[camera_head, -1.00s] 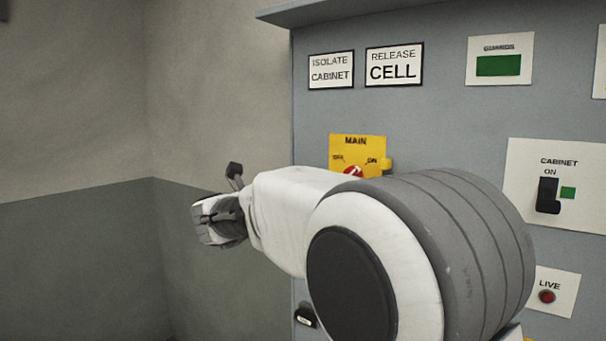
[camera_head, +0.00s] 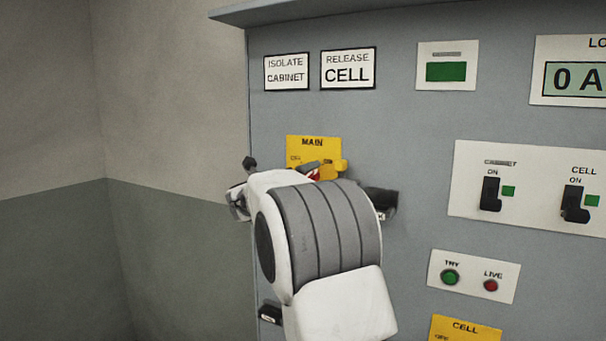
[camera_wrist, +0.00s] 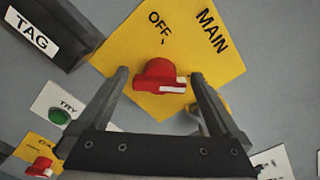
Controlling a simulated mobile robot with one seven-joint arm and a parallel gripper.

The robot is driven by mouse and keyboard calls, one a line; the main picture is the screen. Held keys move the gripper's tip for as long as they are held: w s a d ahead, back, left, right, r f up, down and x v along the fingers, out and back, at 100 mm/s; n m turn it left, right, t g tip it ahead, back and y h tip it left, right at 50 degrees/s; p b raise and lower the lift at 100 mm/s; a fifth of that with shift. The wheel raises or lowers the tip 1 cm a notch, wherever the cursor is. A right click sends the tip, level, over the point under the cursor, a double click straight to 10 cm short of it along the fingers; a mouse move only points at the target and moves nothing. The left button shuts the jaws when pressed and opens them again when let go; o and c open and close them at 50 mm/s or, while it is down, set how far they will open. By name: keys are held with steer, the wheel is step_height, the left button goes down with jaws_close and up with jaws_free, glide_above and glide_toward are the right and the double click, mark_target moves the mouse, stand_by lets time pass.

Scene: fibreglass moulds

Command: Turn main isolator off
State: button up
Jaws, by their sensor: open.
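The main isolator is a red rotary knob (camera_wrist: 158,76) on a yellow plate marked MAIN (camera_wrist: 218,58). In the wrist view the knob's white mark points right, away from the OFF lettering; the ON lettering is hidden there. My gripper (camera_wrist: 160,78) is open, with one finger on each side of the knob as seen; contact cannot be told. In the head view the yellow plate (camera_head: 303,146) shows above my arm, and a little of the red knob (camera_head: 316,174) shows beside a dark finger. My arm hides most of the gripper there.
The grey cabinet (camera_head: 400,130) carries CABINET (camera_head: 490,193) and CELL (camera_head: 575,204) switches, TRY (camera_head: 450,277) and LIVE (camera_head: 491,285) buttons, and a lower yellow CELL plate (camera_head: 465,328). A dark TAG holder (camera_wrist: 55,35) protrudes near the main plate.

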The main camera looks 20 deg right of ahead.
steer(key=shift+w+d, duration=0.15)
steer(key=shift+d, duration=0.1)
steer(key=c, duration=1.2)
